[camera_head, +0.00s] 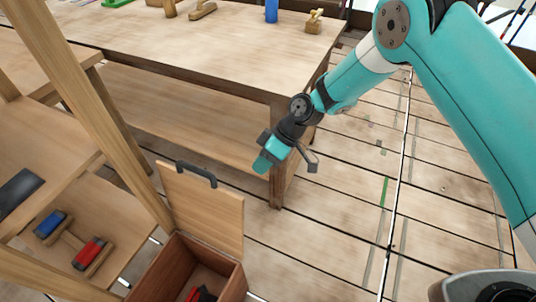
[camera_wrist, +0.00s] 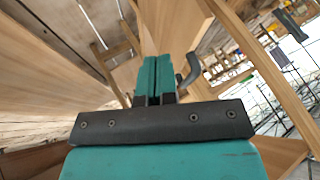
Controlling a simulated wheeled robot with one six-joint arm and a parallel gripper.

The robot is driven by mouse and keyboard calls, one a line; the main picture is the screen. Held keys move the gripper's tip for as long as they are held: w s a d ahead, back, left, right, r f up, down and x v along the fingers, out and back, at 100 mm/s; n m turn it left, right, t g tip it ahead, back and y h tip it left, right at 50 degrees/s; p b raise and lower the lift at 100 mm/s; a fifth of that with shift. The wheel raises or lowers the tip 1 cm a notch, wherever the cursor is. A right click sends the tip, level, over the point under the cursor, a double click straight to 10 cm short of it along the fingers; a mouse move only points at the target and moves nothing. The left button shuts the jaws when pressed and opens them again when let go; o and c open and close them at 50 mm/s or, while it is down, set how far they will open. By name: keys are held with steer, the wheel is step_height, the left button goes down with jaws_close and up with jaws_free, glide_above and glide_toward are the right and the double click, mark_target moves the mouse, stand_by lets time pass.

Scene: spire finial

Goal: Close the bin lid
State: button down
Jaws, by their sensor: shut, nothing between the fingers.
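The bin (camera_head: 233,284) is a brown wooden box on the floor at the bottom of the head view. Its light wooden lid (camera_head: 206,208) stands upright, open, with a dark handle (camera_head: 196,172) at its top edge. Something red and black (camera_head: 201,294) lies inside the bin. My gripper (camera_head: 262,163) is shut and empty, in the air to the right of the lid and a little above its top edge. In the wrist view my gripper's teal fingers (camera_wrist: 153,75) are together, and a dark curved handle (camera_wrist: 190,70) shows just to their right.
A wooden workbench (camera_head: 225,55) with a lower shelf stands behind my gripper. At the left, a wooden shelf rack (camera_head: 85,90) holds a blue-ended tool (camera_head: 50,224) and a red-ended tool (camera_head: 88,254). The plank floor (camera_head: 320,235) right of the bin is clear.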

steer(key=s+a+f+p, duration=0.2)
steer(key=s+a, duration=0.2)
steer(key=s, duration=0.1)
steer(key=shift+f, duration=0.35)
